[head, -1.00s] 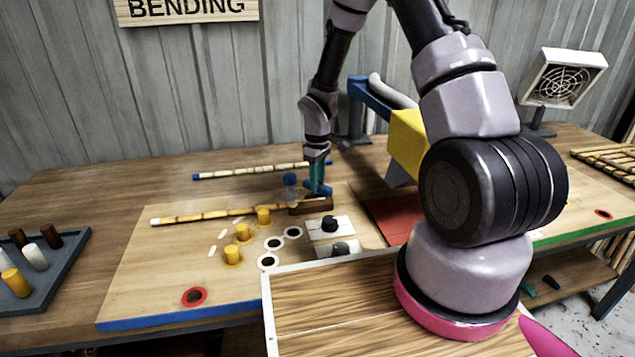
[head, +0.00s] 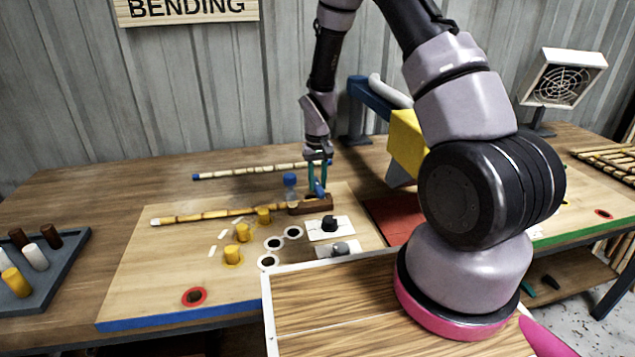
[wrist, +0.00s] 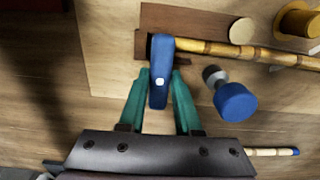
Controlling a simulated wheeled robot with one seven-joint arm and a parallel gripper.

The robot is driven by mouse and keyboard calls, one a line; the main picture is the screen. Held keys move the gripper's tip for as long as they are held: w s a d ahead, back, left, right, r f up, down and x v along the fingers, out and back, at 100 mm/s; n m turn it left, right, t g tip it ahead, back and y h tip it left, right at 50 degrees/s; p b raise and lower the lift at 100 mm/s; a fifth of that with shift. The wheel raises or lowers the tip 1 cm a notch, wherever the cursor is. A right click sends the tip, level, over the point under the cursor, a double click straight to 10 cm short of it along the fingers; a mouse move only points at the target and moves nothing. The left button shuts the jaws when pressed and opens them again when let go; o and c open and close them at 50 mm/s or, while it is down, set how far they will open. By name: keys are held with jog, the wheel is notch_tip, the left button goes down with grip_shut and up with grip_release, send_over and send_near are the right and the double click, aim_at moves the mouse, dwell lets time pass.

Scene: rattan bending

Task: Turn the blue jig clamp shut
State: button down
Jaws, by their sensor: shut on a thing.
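The blue jig clamp (head: 319,188) is a small lever on a brown wooden block (head: 312,208). In the wrist view the lever (wrist: 160,88) points from the block back toward my gripper, roughly square to the cane. My gripper (wrist: 159,76) has its two teal fingers on either side of the lever, shut on it. In the head view my gripper (head: 318,182) reaches down to it from above. A yellow rattan cane (head: 205,216) has its right end at the block, beside the clamp's head. The contact between cane and clamp is partly hidden.
A blue-topped peg (wrist: 236,101) stands close to the right of my fingers in the wrist view. Yellow pegs (head: 243,232) and black and grey knobs (head: 330,223) stand on the board nearby. Another cane (head: 250,171) lies behind. A yellow box (head: 407,138) stands to the right.

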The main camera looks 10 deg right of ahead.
aim_at(317, 184)
dwell(0.6)
jog(key=c, duration=0.6)
grip_release()
notch_tip(317, 184, up, 11)
